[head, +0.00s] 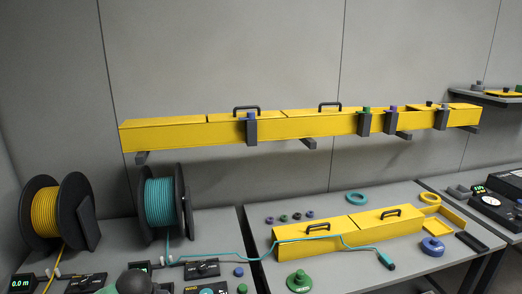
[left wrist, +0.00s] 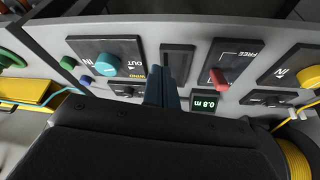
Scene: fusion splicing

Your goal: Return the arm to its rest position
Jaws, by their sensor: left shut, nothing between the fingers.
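My left gripper (left wrist: 161,80) shows in the left wrist view with its dark fingers together and nothing between them. It is over the control panels, in front of a dark slotted panel (left wrist: 177,60). A teal knob (left wrist: 107,64) on an IN/OUT panel is to its left, and a red lever (left wrist: 221,78) on a FREE panel is to its right. A small display (left wrist: 206,103) reading 0.8 m is close beside the fingers. A dark rounded shape at the bottom left of the head view may be part of my left arm. My right gripper is not in view.
A yellow-cable spool (head: 45,212) and a teal-cable spool (head: 160,202) stand on the left table. A teal cable (head: 215,255) runs to a yellow box (head: 310,241) on the middle table. A long yellow duct (head: 180,133) hangs on the wall.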

